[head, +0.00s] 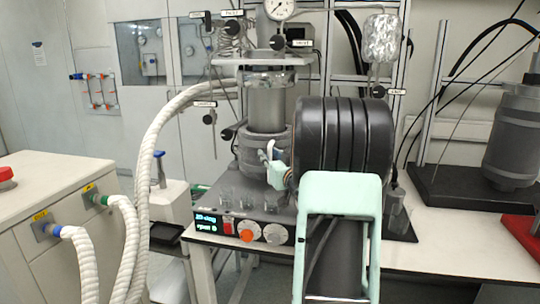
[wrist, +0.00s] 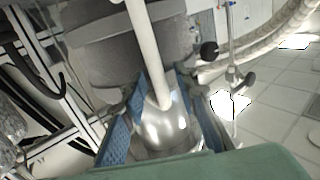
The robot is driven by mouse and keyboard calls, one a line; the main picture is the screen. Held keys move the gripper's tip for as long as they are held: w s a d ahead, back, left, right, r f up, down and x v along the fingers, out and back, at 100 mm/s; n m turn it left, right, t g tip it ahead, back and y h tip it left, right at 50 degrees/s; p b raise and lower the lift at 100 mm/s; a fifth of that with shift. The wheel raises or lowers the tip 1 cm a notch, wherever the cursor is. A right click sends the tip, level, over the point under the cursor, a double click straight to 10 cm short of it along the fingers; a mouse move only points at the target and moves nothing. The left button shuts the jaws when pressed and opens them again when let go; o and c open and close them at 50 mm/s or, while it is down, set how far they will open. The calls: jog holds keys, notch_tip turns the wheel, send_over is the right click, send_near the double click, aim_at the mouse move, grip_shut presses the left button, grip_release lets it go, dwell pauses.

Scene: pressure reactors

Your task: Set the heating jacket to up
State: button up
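The heating jacket is the grey banded cylinder (head: 262,152) around the lower reactor vessel, below the bare metal section. Its grey body also shows at the top of the wrist view (wrist: 125,55). My gripper (head: 274,168) is at the jacket's front right in the head view, partly hidden by my dark wrist. In the wrist view, my gripper's blue-padded fingers (wrist: 163,112) stand on either side of a shiny rounded metal knob (wrist: 167,130) at the end of a pale rod (wrist: 146,45). I cannot tell whether the pads press on the knob.
The control box (head: 240,228) with a lit display and knobs sits below the reactor. Thick white hoses (head: 140,180) run at the left. Valves and a gauge (head: 280,8) are above. Another reactor (head: 514,130) stands at the right, with bare bench (head: 460,235) before it.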

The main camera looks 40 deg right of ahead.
grip_shut()
dwell(0.4)
notch_tip(320, 180, up, 16)
jog(key=p, duration=0.8)
jog(key=shift+p, duration=0.35)
jog(key=shift+c, duration=0.2)
grip_release()
jog(key=shift+o, duration=0.2)
jog(key=shift+f, duration=0.2)
